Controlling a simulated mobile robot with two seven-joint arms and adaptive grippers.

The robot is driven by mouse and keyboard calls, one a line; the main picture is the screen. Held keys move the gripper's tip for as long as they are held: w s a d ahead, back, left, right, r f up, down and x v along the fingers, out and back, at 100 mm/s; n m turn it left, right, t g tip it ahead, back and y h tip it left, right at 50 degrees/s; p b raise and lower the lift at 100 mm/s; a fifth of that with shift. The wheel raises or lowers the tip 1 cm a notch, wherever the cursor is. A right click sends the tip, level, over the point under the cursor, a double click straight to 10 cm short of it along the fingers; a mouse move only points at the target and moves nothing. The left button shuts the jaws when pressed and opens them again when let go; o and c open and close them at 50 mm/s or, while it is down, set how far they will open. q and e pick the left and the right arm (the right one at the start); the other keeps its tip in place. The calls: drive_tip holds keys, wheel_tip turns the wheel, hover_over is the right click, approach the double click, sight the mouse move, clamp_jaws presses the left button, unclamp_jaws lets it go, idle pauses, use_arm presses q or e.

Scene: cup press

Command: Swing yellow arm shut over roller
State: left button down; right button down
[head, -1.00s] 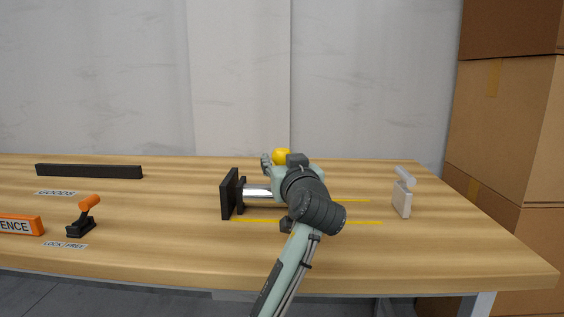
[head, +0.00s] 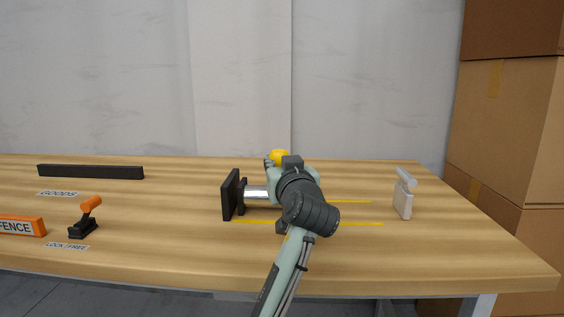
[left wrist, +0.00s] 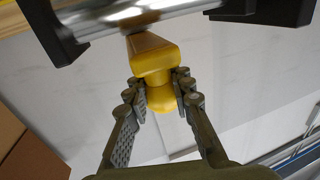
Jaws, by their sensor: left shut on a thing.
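The yellow arm (left wrist: 152,58) shows in the left wrist view, with its rounded knob end between my left gripper's fingers. My left gripper (left wrist: 160,98) is shut on that end. In the head view the yellow knob (head: 279,155) shows just beyond my left wrist, and the gripper is mostly hidden. The shiny metal roller (head: 256,192) lies level, its left end at a black bracket (head: 231,194); my left arm hides its right part. In the wrist view the roller (left wrist: 140,15) crosses the top, by the yellow arm's far end; whether they touch is unclear. My right gripper is not in view.
An orange-handled lever (head: 86,216) stands by the LOCK/FREE label at left. An orange fence block (head: 22,226) and a long black bar (head: 90,172) lie further left and back. A whitish hinged piece (head: 403,194) stands at right. The front middle table is clear.

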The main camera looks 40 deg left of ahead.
use_arm(q)
drive_tip(key=c, duration=1.3)
unclamp_jaws()
drive_tip(key=shift+s+a, duration=0.2)
drive_tip(key=shift+d, duration=0.2)
drive_tip(key=v, duration=0.7)
drive_tip(key=shift+s, duration=0.15)
